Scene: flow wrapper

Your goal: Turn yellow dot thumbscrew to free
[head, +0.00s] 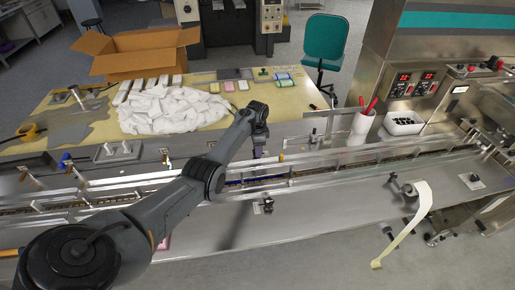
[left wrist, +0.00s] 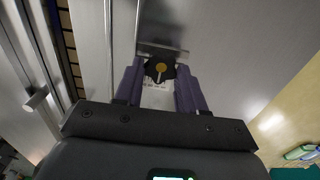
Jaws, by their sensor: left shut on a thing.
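The yellow dot thumbscrew (left wrist: 160,73) shows in the left wrist view as a dark knob with a round yellow dot and a pale line below the dot. It sits by a metal bracket (left wrist: 162,50), with a pale printed label (left wrist: 156,96) beside it. My left gripper (left wrist: 160,80) has its purple fingers on both sides of the knob and is shut on it. In the head view my left gripper (head: 259,150) points down at the far side of the conveyor, and the thumbscrew cannot be made out there. My right gripper is not in view.
Clear guide rails (head: 330,160) run along the conveyor close to my left gripper. Behind it stands a table with a white heap (head: 175,110) and an open cardboard box (head: 135,50). A white cup with red pens (head: 360,128) and a parts bin (head: 403,123) stand right.

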